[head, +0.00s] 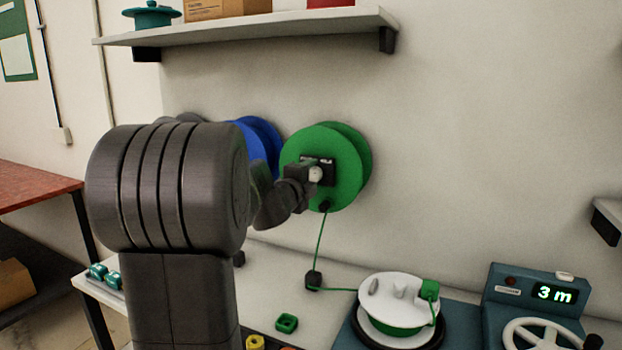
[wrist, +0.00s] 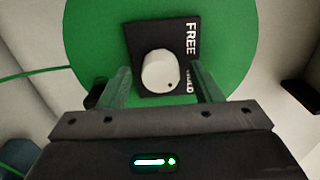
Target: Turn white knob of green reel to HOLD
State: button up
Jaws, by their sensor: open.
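The green reel (head: 345,165) hangs on the wall in the head view and also fills the middle of the wrist view (wrist: 100,45). A black plate with the word FREE, and a second word partly hidden by a finger, sits at its centre (wrist: 145,25). The white knob (wrist: 160,72) is on this plate, with a small dark dot near its lower right edge. It shows in the head view (head: 315,174) too. My gripper (wrist: 160,85) is open, with one finger on each side of the knob; I cannot tell whether they touch it.
A blue reel (head: 262,140) hangs just left of the green one, partly behind my arm. A shelf (head: 250,30) runs above. On the bench below stand a white-topped winder (head: 385,292) and a counter box reading 3 m (head: 553,293). A green cord (head: 319,240) hangs from the reel.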

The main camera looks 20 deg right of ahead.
jog(key=v, duration=1.3)
jog(key=shift+s, duration=0.1)
jog(key=x, duration=1.3)
jog(key=shift+w+d, duration=0.2)
jog(key=shift+w, duration=0.1)
